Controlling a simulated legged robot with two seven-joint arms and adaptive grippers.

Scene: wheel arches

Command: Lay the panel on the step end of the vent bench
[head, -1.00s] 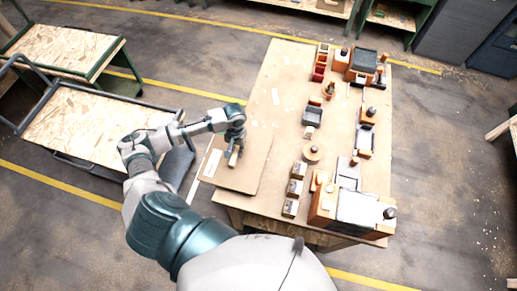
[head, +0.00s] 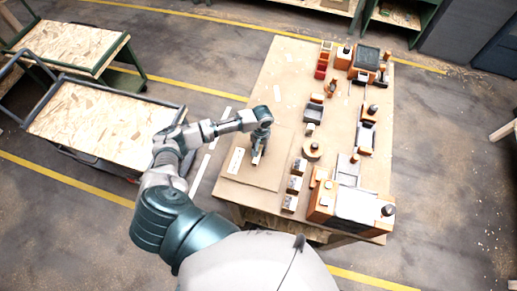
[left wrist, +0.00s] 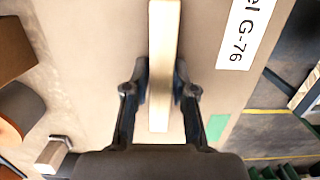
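The panel (head: 268,180) is a flat tan board with a white label strip (head: 236,160) and a pale wooden bar on its face. It is over the near left corner of the tan bench (head: 288,75); whether it touches the top I cannot tell. My left gripper (head: 256,160) is shut on the panel's bar. In the left wrist view the bar (left wrist: 163,60) lies between the two fingers (left wrist: 160,95), and the label (left wrist: 243,32) ends in "G-76". My right gripper is not in view.
Several small dark-topped blocks (head: 295,184) stand just right of the panel. A large orange and grey block (head: 350,205) is at the near right, another (head: 364,62) at the far end. A cart (head: 95,122) stands left of the bench.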

